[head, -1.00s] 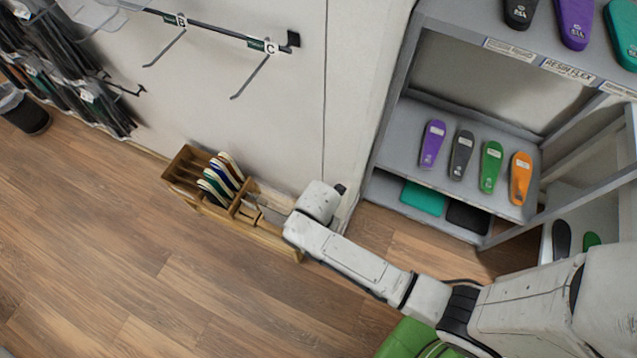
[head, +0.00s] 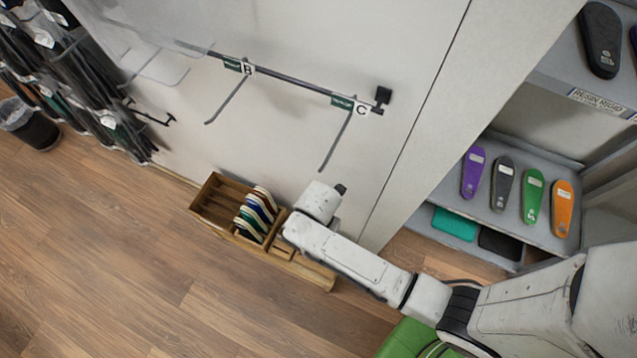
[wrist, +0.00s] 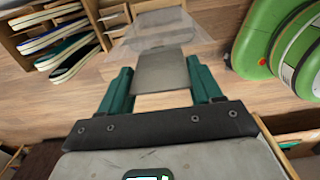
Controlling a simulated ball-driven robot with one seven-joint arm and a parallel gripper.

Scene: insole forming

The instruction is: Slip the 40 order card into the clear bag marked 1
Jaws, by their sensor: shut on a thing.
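In the wrist view, my gripper (wrist: 160,66) has its two green fingers either side of a flat grey panel (wrist: 163,74) and is shut on it. A wider see-through sheet (wrist: 160,32) spreads out beyond the panel. I cannot tell whether these are one thing, or which is card or bag. I can read no 40 and no 1 on them. In the head view, my gripper is not visible. Clear flat pieces (head: 160,68) show at the upper left, with no readable mark.
A wooden rack (head: 215,204) with several insoles (head: 257,214) stands against the wall; insoles also show in the wrist view (wrist: 55,42). Hooks marked B (head: 228,98) and C (head: 337,140) jut from a rail. A shelf (head: 455,195) holds coloured insoles. Floor (head: 110,270) at left is clear.

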